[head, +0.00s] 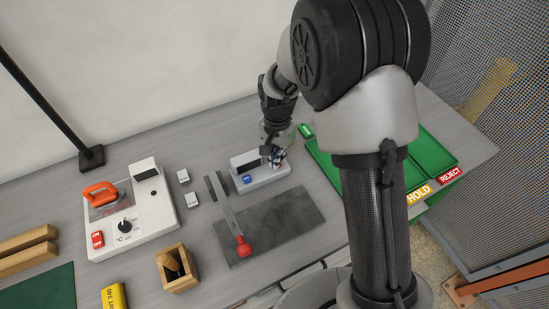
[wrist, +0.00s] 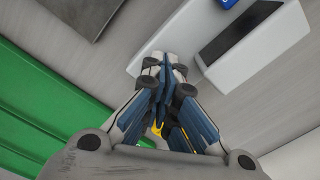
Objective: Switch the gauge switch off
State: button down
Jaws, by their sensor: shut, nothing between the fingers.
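The gauge (head: 262,178) looks to be the small white box with a dark display and a blue mark on the grey table. In the wrist view the white box (wrist: 195,32) fills the upper middle and right, with its dark display (wrist: 240,33) and a bit of the blue mark at the top edge. My gripper (head: 277,161) is over the right end of the box, shut and empty. In the wrist view its closed fingertips (wrist: 165,62) lie over the box's edge. I cannot tell whether they touch it. No switch is clearly visible; the fingers may hide it.
A lever with a red knob (head: 243,250) stands on a dark plate (head: 285,223) in front of the box. A white control panel (head: 155,222) with a dial and orange handle is at left. Green trays (head: 428,150) lie at right. My arm hides part of the table.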

jog(key=shift+r+p, duration=2.3)
jog(key=shift+r, duration=1.05)
jog(key=shift+f, duration=0.1)
